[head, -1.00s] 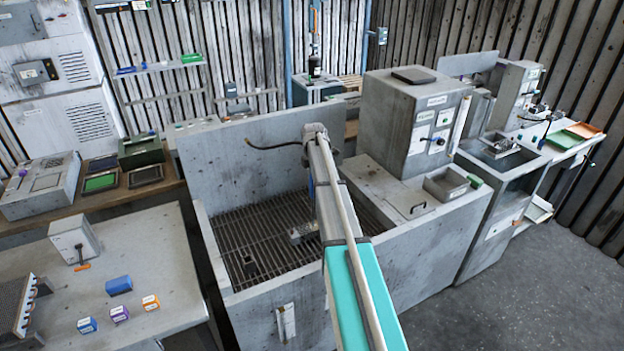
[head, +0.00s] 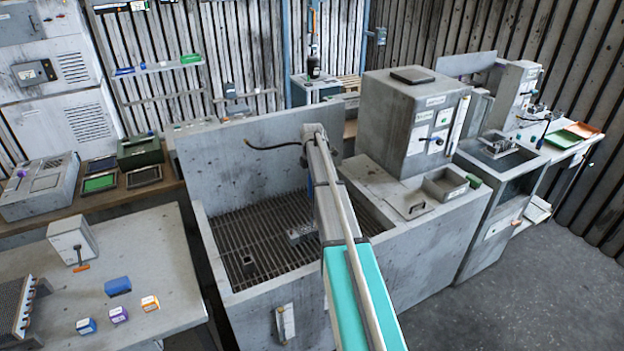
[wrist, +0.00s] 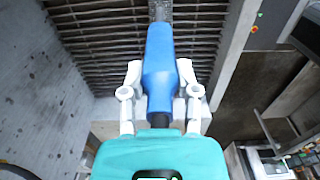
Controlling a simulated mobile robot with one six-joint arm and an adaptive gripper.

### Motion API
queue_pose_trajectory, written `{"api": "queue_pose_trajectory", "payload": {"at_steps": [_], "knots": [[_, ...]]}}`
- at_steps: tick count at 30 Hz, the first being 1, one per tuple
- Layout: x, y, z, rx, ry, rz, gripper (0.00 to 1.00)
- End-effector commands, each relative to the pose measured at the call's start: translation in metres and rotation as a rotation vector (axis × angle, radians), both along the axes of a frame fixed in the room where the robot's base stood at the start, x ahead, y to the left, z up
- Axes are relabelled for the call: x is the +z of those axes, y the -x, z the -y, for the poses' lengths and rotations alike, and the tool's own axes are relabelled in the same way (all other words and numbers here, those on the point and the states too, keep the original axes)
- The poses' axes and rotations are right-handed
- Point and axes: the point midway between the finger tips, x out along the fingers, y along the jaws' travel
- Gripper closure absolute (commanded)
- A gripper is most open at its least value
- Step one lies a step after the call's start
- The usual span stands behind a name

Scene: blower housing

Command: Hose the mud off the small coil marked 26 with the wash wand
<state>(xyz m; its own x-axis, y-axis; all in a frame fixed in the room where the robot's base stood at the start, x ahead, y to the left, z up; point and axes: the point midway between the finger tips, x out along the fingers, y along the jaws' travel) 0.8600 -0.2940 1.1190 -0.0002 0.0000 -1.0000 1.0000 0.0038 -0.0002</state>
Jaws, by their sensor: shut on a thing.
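My gripper (wrist: 160,95) is shut on the blue grip of the wash wand (wrist: 159,60), its two white fingers on either side. A grey textured end (wrist: 160,11) extends beyond the blue grip, over the grate. In the head view my arm reaches over the wash bay and hides most of the gripper and wand. A grey blocky piece (head: 299,233) shows beside my arm over the grate; I cannot tell whether it is the coil or part of the wand. A small dark block (head: 248,262) is at the grate's left. No 26 mark is readable.
The wash bay has grey walls (head: 245,140) and a slatted grate floor (head: 235,226). A control cabinet (head: 412,110) stands on its right side. On the left bench are a finned coil (head: 18,308), a blue block (head: 118,286) and several small coloured boxes.

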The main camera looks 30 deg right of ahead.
Motion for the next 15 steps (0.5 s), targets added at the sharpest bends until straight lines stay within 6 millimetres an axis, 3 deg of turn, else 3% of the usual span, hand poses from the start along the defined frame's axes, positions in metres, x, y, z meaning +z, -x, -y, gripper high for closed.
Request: {"api": "queue_pose_trajectory", "payload": {"at_steps": [15], "knots": [[0.0001,-0.0003,0.0054,0.0,0.0,0.0,1.0]]}}
